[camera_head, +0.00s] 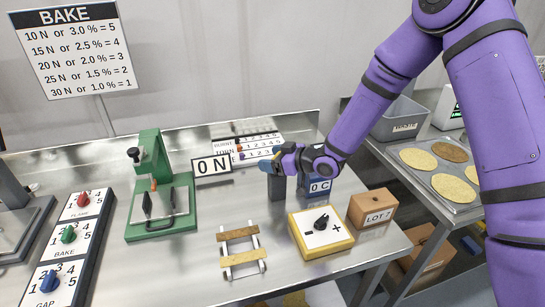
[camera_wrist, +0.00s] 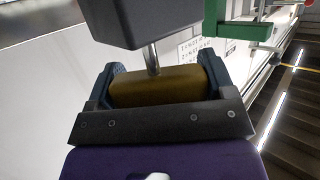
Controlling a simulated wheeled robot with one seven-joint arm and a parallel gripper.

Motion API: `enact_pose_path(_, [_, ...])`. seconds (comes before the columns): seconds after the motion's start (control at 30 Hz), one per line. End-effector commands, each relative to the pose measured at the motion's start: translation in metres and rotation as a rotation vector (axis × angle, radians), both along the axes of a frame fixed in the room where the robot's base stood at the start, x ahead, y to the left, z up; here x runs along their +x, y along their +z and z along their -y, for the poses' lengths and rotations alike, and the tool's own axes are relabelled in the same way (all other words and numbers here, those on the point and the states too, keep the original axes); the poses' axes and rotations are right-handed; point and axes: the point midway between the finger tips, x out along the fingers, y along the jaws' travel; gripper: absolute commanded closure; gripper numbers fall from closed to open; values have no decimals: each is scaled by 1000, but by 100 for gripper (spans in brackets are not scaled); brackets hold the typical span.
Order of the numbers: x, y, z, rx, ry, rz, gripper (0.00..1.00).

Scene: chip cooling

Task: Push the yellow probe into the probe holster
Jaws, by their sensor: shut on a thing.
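My gripper (camera_head: 271,163) is at the back middle of the steel table in the head view, with its blue fingers around the yellow probe. In the wrist view the fingers (camera_wrist: 160,66) are shut on the probe's yellow handle (camera_wrist: 155,90). A thin metal rod (camera_wrist: 152,58) runs from the handle to a dark grey block (camera_wrist: 150,22), which looks like the probe holster. Part of the rod shows bare between handle and block. In the head view a dark grey upright block (camera_head: 278,189) stands just below my gripper; the probe itself is mostly hidden there.
A "0 C" display (camera_head: 319,186) stands close right of the block. A "0 N" sign (camera_head: 212,165) and green press (camera_head: 160,200) are to the left. A yellow dial box (camera_head: 320,234), LOT 7 box (camera_head: 373,208) and small wooden rack (camera_head: 241,250) stand in front.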

Motion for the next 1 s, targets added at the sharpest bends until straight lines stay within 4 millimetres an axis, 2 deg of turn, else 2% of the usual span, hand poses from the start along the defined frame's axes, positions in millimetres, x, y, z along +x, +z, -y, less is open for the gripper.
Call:
enact_pose_path(0.43, [0, -10, 0, 0, 0, -1, 51])
enact_pose_path(0.47, [0, -9, 0, 0, 0, 0, 17])
enact_pose_path(0.53, [0, -9, 0, 0, 0, 0, 1])
enact_pose_path(0.83, [-1, -8, 3, 0, -1, 0, 0])
enact_pose_path(1.0, [-10, -2, 20, 1, -4, 1, 0])
